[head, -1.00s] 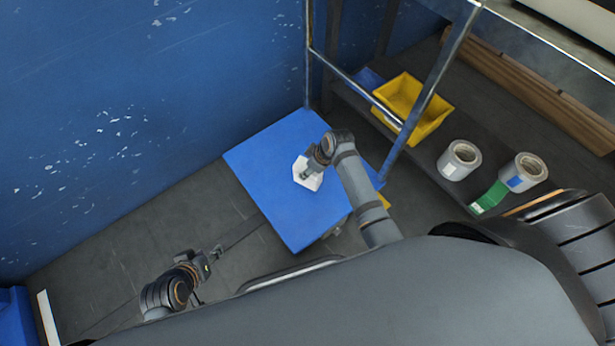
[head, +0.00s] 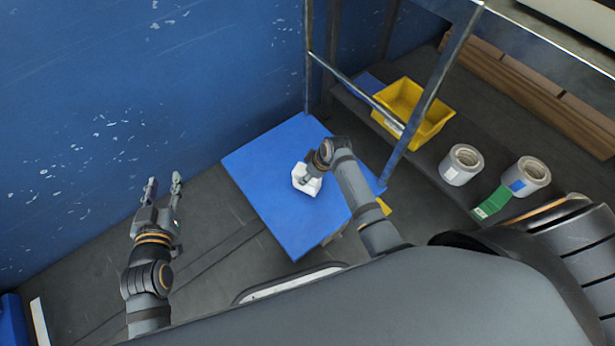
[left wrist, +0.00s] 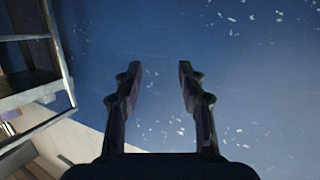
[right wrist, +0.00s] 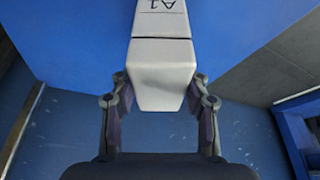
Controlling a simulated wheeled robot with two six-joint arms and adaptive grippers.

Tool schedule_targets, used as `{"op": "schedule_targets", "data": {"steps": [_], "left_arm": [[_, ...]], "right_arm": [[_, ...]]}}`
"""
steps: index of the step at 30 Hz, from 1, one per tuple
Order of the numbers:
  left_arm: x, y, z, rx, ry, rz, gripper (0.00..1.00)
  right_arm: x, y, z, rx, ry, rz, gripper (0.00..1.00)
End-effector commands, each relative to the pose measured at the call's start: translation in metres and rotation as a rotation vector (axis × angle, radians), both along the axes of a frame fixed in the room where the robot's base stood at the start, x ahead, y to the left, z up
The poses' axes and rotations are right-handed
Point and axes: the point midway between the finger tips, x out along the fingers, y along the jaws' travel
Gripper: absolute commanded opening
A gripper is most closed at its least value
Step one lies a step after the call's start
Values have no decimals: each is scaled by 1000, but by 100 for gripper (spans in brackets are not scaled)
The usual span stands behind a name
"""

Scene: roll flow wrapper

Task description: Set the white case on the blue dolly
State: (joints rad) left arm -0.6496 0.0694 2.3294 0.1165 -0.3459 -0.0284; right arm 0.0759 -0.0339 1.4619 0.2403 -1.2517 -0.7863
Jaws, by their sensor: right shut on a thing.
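The blue dolly (head: 270,180) stands on the floor beside the blue wall, with a flat blue top. The white case (head: 306,181) is at the middle of the dolly top; my right gripper (head: 311,172) is on it. In the right wrist view the white case (right wrist: 163,72) sits between the fingers of my right gripper (right wrist: 160,95), which are shut on it, and its lid is marked "A1". I cannot tell whether its base touches the dolly. My left gripper (head: 163,182) is open and empty, left of the dolly; it also shows open in the left wrist view (left wrist: 160,80).
A metal-framed rack (head: 425,100) stands right of the dolly. Its shelf holds a yellow bin (head: 437,125) and two tape rolls, one (head: 461,165) beside another with a green strip (head: 526,176). The blue wall (head: 130,110) bounds the left side. Floor is clear left of the dolly.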

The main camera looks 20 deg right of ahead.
Motion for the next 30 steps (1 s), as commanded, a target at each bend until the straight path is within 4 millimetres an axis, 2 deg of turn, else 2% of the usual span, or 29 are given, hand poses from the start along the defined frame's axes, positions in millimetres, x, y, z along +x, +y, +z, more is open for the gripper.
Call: {"op": "schedule_targets", "data": {"steps": [3,8,12,21,22,26,30], "left_arm": [[10,1,31,3,-132,5,40],[15,2,60,7,-246,8,40],[16,2,67,7,-272,8,40],[16,2,69,7,-278,9,40],[16,2,70,7,-280,8,40],[16,2,69,7,-279,8,40],[16,2,69,7,-279,8,40]], "right_arm": [[0,0,-9,0,0,0,8],[0,0,-14,0,0,0,8],[0,0,-14,0,-1,0,8],[0,0,-17,-1,-1,0,8],[0,0,-17,0,0,0,49],[0,0,-17,0,0,0,67],[0,0,-17,0,0,0,69]]}}
